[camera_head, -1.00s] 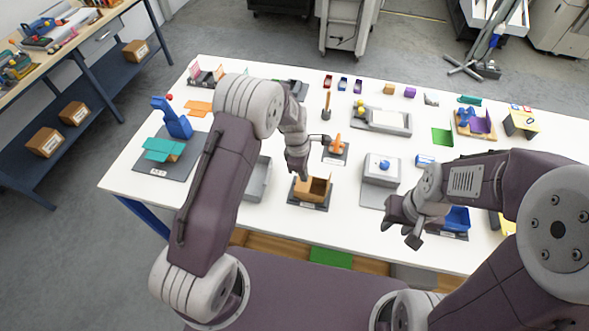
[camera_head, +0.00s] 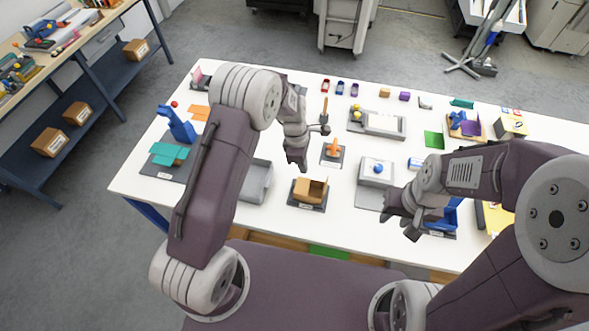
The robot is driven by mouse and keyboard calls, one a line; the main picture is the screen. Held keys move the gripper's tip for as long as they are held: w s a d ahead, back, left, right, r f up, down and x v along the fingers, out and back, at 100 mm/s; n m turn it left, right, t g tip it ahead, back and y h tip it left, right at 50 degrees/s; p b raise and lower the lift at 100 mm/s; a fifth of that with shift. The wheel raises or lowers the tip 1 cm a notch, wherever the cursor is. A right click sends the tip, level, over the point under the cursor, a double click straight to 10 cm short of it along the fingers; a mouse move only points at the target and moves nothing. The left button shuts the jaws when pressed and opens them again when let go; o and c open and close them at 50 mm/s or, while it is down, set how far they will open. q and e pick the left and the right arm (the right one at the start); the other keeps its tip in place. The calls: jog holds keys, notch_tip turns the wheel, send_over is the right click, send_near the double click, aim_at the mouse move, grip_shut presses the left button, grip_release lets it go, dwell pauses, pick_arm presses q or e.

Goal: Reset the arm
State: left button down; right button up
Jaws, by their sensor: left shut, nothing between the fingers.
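My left gripper (camera_head: 298,165) is shut and empty. It hangs above the white table (camera_head: 285,222), just behind a small open brown box (camera_head: 310,190) on a dark base, with a visible gap. My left arm bends over the table's left half. My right gripper (camera_head: 400,224) hangs low over the front right of the table, with its fingers apart and nothing seen between them. It is just left of a blue bin (camera_head: 443,219), which my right arm partly hides.
A blue stand (camera_head: 177,124) with a teal tray (camera_head: 168,154) is at left. An orange piece (camera_head: 333,147) on a plate and a grey box with a blue knob (camera_head: 377,170) stand near the middle. Small blocks line the back edge.

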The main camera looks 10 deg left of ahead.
pick_arm(q)
jog(key=shift+f, duration=0.15)
jog(key=s+a+f+m+b, duration=0.2)
jog(key=s+a+m+b, duration=0.3)
jog(key=s+m+b, duration=0.2)
jog(key=s+a+f+m+t+y+b, duration=0.1)
jog(key=s+a+f+m+b, duration=0.1)
jog(key=s+a+m+b, duration=0.3)
jog(key=s+m+b, duration=0.3)
jog(key=s+m, duration=0.2)
jog(key=shift+s+f+y, duration=0.15)
jog(key=shift+s+y, duration=0.15)
jog(key=shift+s, duration=0.05)
jog(key=shift+s, duration=0.1)
